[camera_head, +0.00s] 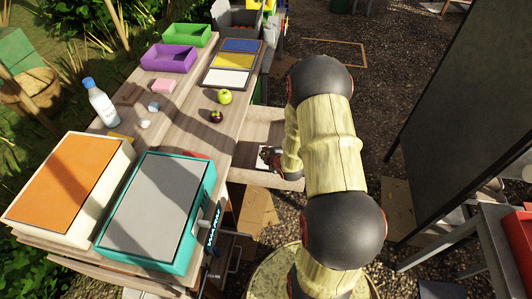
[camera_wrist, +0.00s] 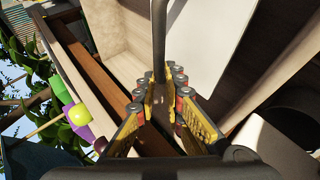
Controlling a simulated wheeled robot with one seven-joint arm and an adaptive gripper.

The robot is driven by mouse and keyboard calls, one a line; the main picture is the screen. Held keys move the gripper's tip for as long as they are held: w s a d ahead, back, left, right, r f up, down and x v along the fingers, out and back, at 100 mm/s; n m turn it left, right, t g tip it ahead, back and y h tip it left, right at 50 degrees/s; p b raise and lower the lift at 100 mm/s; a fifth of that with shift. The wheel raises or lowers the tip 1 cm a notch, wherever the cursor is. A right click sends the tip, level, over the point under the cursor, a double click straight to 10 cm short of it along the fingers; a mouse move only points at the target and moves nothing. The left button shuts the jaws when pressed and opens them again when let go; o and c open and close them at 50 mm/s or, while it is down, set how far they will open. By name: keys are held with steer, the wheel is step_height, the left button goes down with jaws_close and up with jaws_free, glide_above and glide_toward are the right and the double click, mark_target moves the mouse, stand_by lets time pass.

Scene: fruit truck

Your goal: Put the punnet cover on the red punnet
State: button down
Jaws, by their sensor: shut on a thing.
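My gripper (camera_head: 266,156) reaches into an open wooden drawer or bay (camera_head: 242,176) at the right side of the counter. In the wrist view its fingers (camera_wrist: 172,82) are closed on a thin dark grey bar (camera_wrist: 159,35). I cannot tell whether this is a handle or the edge of a cover. A flat white panel (camera_wrist: 205,35) lies beyond the fingers in the wooden space. A sliver of red (camera_head: 196,155) shows behind the teal box; it may be the red punnet, mostly hidden. I cannot identify the punnet cover for sure.
The counter holds a purple punnet (camera_head: 169,58), a green punnet (camera_head: 187,35), a bottle (camera_head: 100,102), a green apple (camera_head: 225,97), a dark fruit (camera_head: 216,117), an orange-topped box (camera_head: 70,175) and the teal box (camera_head: 160,205). A dark board (camera_head: 455,100) stands at the right.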

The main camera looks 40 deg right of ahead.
steer(key=c, duration=1.8)
jaws_free()
steer(key=shift+o, duration=0.7)
steer(key=o, duration=0.7)
steer(key=shift+c, duration=0.2)
